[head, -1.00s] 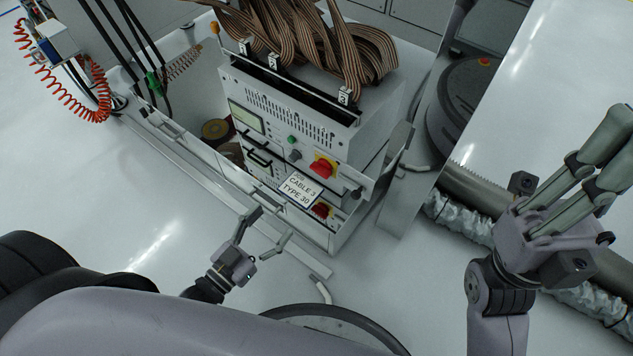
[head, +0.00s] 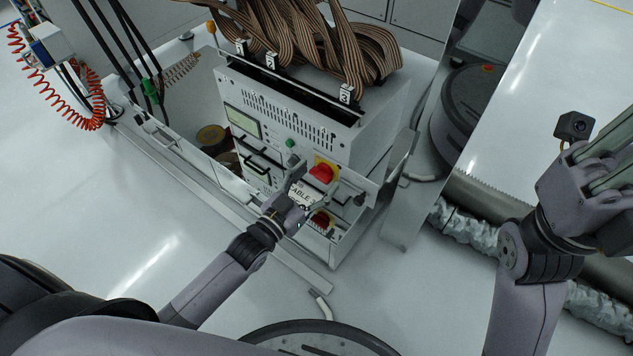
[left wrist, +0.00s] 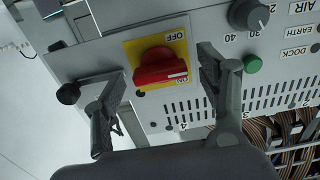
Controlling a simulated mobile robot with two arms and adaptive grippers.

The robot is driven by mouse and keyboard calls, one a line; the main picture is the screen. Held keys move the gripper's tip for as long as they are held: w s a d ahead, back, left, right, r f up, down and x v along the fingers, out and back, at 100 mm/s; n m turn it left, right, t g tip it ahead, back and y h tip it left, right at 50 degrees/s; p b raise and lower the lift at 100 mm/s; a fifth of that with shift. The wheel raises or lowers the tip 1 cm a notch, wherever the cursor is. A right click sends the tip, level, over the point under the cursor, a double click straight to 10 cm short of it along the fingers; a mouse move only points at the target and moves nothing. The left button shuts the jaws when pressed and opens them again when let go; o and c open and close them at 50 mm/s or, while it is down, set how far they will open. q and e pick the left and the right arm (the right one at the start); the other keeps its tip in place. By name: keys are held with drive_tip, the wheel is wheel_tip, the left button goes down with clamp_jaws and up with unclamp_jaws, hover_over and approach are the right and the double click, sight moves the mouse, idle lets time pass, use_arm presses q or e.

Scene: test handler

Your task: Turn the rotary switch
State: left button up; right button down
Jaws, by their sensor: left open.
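The red rotary switch (head: 322,172) sits on a yellow plate on the front of the white test unit. In the left wrist view the red switch (left wrist: 160,70) lies between my left gripper's fingers (left wrist: 162,66), with a clear gap on both sides. Its white mark points right in that picture, and the word OFF is at the plate's top edge. My left gripper (head: 312,182) is open and empty at the unit's front. My right gripper (head: 598,180) is at the far right, its fingers cut off by the picture edge.
A dark knob (left wrist: 248,13), a green button (left wrist: 252,64) and a black knob (left wrist: 68,93) are near the fingers. Ribbon cables (head: 340,45) lie on top.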

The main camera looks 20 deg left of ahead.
use_arm(q)
drive_tip(key=shift+w+d, duration=0.1)
drive_tip(key=shift+w, duration=0.15)
drive_tip(key=shift+c, duration=0.4)
drive_tip(key=c, duration=1.1)
